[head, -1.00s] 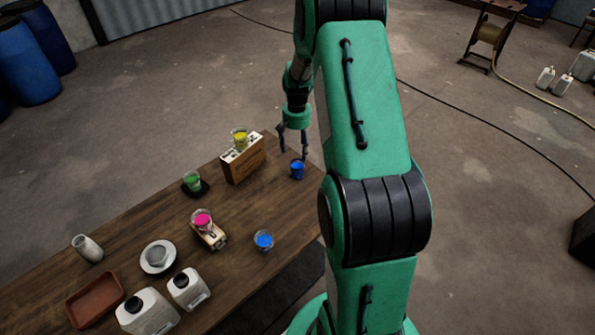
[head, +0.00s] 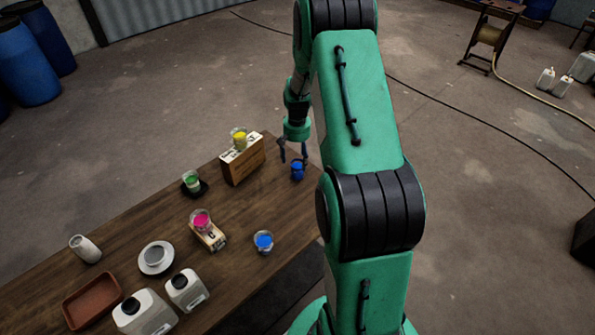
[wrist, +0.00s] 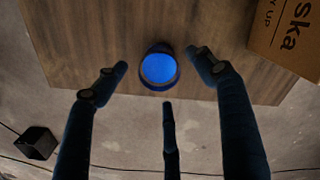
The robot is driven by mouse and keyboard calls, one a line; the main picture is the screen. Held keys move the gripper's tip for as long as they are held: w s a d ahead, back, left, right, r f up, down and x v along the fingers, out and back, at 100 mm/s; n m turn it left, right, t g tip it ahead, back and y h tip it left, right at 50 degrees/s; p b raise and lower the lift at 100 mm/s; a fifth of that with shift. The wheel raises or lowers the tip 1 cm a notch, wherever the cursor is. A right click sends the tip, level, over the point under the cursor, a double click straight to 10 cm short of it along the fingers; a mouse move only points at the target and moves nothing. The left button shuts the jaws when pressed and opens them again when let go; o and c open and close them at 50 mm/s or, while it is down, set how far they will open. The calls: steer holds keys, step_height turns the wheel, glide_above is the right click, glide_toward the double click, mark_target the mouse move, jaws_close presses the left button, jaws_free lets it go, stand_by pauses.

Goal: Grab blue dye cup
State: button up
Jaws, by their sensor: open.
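A solid blue cup (head: 297,171) stands upright near the right end of the wooden table. In the wrist view the cup (wrist: 158,68) shows bright blue inside a dark blue rim. My gripper (head: 294,156) is open just above and behind the cup in the head view. In the wrist view its three dark fingers spread around the cup, with gaps on the left, right and below; no contact shows. A second vessel, a clear glass with blue dye (head: 264,241), stands nearer the front edge, apart from my gripper.
Green (head: 192,181) and pink (head: 201,220) dye glasses, white jugs (head: 145,313) and a brown tray (head: 92,300) stand further left.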

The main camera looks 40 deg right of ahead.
mark_target(297, 163)
steer(key=shift+d+f+b, duration=0.1)
steer(key=shift+f+b, duration=0.4)
steer(key=shift+f, duration=1.5)
steer(key=c, duration=1.4)
steer(key=shift+r, duration=0.15)
steer(key=shift+r, duration=0.55)
steer(key=shift+s+a+r+p, duration=0.2)
steer(key=shift+r+p, duration=0.2)
steer(key=shift+r, duration=0.2)
steer(key=shift+s+a+r+p, duration=0.1)
steer(key=shift+s+r+p, duration=0.1)
steer(key=shift+r+p, duration=0.3)
steer(key=s+a, duration=0.2)
steer(key=s, duration=0.2)
steer(key=s+a+r+p, duration=0.1)
steer(key=s+a, duration=0.2)
steer(key=s, duration=0.1)
steer(key=s+a+p, duration=0.1)
steer(key=s+a, duration=0.2)
steer(key=s, duration=0.1)
steer(key=shift+s+a+r, duration=0.1)
steer(key=shift+s+r, duration=0.1)
steer(key=shift+s, duration=0.15)
